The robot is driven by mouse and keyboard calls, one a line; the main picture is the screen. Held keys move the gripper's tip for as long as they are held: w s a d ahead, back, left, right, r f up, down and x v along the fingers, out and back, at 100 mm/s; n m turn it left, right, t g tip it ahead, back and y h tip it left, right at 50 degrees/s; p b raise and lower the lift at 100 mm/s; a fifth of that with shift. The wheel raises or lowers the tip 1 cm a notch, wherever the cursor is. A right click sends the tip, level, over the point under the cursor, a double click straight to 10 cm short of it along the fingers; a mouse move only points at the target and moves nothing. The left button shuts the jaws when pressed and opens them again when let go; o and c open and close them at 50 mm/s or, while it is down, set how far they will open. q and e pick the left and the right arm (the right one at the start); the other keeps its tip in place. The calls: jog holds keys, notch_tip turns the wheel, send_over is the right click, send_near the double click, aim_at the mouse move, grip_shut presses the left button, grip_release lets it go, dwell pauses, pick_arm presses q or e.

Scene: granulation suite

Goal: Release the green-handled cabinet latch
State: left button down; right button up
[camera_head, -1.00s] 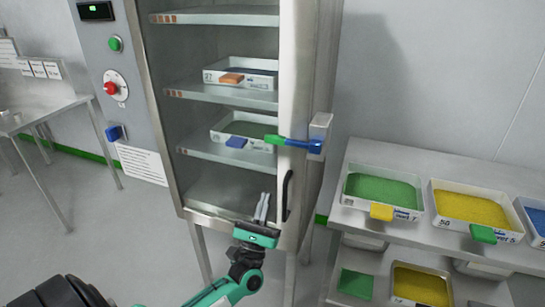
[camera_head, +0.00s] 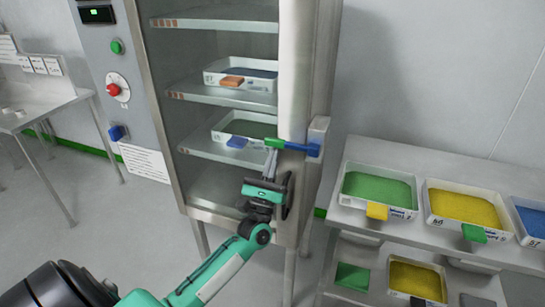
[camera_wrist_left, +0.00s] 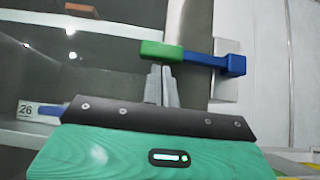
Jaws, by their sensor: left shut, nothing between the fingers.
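The cabinet latch has a green handle end (camera_head: 274,143) and a blue arm (camera_head: 301,148) that runs right to a metal bracket on the door edge. It lies about level across the door's edge. The wrist view shows the green handle (camera_wrist_left: 161,50) and the blue arm (camera_wrist_left: 207,60). My left gripper (camera_head: 271,160) is shut and empty. Its fingertips (camera_wrist_left: 161,72) are just below the green handle, at or very near its underside; I cannot tell whether they touch. My right gripper is not in view.
The cabinet's glass door shows shelves with trays (camera_head: 240,75) inside. A black door handle (camera_head: 287,195) is right beside my left gripper. A rack with green and yellow powder trays (camera_head: 425,205) stands at the right. The left panel carries a red knob (camera_head: 113,90).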

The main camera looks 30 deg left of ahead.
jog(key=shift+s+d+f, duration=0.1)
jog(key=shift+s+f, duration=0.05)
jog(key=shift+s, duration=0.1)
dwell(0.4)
